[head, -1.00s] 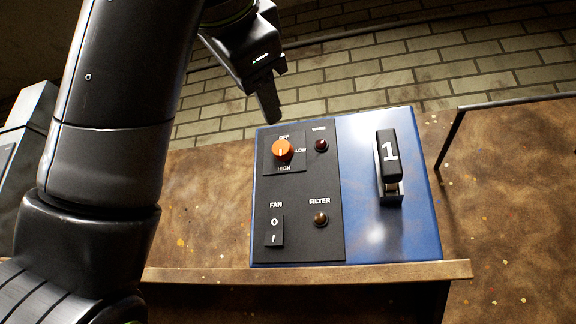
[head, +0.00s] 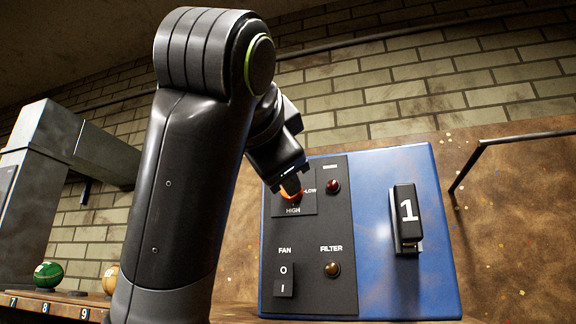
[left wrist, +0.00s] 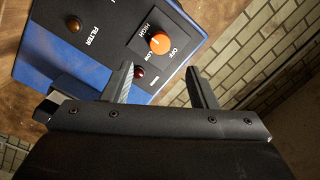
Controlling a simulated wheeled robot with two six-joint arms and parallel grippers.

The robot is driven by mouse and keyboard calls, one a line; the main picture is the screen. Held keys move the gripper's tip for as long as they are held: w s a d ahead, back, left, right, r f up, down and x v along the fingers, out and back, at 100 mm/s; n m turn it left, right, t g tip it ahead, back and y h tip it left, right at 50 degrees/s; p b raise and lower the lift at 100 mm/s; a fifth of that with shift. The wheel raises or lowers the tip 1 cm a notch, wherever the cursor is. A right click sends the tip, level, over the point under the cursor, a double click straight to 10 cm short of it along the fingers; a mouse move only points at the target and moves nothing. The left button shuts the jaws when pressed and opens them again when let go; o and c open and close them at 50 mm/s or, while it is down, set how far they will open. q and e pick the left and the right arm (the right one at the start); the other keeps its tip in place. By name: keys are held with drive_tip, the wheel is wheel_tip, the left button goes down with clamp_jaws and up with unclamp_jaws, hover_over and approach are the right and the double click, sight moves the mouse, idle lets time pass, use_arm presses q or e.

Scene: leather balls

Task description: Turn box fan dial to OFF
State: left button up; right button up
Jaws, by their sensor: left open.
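The orange dial (head: 291,195) is on the dark panel at the upper left of the blue control box (head: 383,278). My left gripper (head: 291,184) partly covers it in the head view and hides the OFF label there. In the left wrist view the dial (left wrist: 159,43) shows whole, with the OFF, LOW and HIGH labels around it. It lies beyond the tips of my open left fingers (left wrist: 164,78), and nothing is between them. I cannot tell contact or exactly where the dial's mark points. My right gripper is not in view.
A red lamp (head: 333,186), a FILTER lamp (head: 331,269) and a FAN rocker switch (head: 284,280) share the panel. A black lever marked 1 (head: 407,217) stands to the right. A green ball (head: 48,274) sits on a numbered rack at left.

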sight(297, 197)
use_arm(q)
drive_tip(key=w+d+p, duration=0.1)
drive_tip(key=w+p, duration=0.2)
drive_tip(key=w, duration=0.6)
drive_tip(key=shift+d, duration=0.35)
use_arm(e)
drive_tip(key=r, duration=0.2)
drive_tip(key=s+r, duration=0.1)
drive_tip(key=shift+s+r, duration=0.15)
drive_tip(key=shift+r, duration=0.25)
use_arm(q)
drive_tip(key=c, duration=1)
